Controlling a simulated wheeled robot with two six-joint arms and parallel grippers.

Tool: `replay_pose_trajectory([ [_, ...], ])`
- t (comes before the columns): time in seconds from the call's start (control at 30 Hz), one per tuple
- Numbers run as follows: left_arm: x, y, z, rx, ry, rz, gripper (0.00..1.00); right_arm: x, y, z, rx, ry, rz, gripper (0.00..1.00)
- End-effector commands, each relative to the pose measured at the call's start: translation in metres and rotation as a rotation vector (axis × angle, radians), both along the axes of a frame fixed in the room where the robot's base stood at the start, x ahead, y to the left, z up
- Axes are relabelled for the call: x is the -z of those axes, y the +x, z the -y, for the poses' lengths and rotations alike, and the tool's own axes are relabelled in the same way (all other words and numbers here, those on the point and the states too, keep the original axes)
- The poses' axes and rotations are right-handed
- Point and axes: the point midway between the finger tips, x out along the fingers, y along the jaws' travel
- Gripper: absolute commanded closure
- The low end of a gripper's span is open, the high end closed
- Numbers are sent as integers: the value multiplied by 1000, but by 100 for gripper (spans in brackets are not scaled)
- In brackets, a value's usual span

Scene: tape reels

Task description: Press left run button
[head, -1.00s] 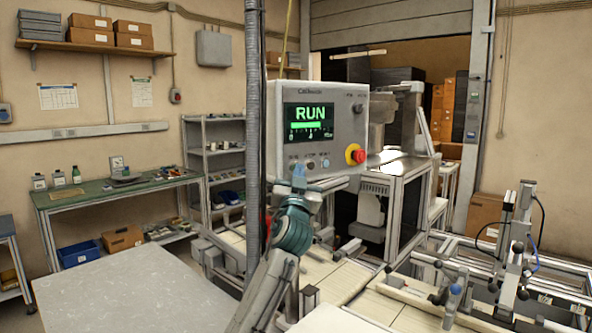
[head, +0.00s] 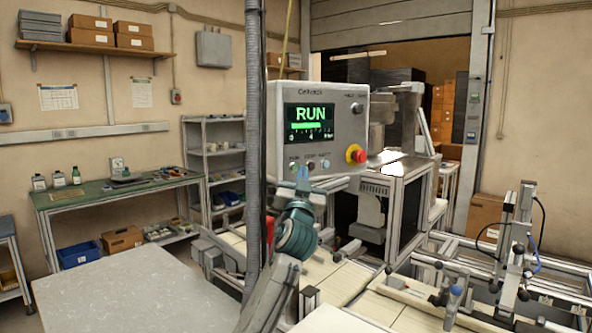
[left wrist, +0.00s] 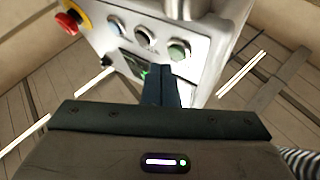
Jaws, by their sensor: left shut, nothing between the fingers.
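The grey control panel (head: 340,140) stands at the middle of the head view, with a lit screen (head: 309,122) reading RUN. A row of small buttons sits under the screen. The leftmost, green button (head: 294,164) is just left of my fingertips there. My left gripper (head: 303,172) is shut and empty, pointing up in front of the panel's lower edge. In the left wrist view the panel (left wrist: 205,45) appears turned over, with the green button (left wrist: 178,50) above right of my shut fingers (left wrist: 161,82). I cannot tell whether they touch the panel. My right gripper is not in view.
A red emergency stop (head: 356,155) is on the panel's right side. A grey hose (head: 253,130) hangs just left of the panel. A pale table (head: 130,295) is at front left, and conveyor frames fill the right.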

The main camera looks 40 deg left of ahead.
Motion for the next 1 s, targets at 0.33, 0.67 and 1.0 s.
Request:
replay_pose_trajectory([
  [0.33,0,-11,30,4,-2,1,100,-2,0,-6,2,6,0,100],
  [0.67,0,-18,46,0,0,0,100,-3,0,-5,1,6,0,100],
  [1.0,0,-18,46,0,0,0,100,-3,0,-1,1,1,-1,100],
])
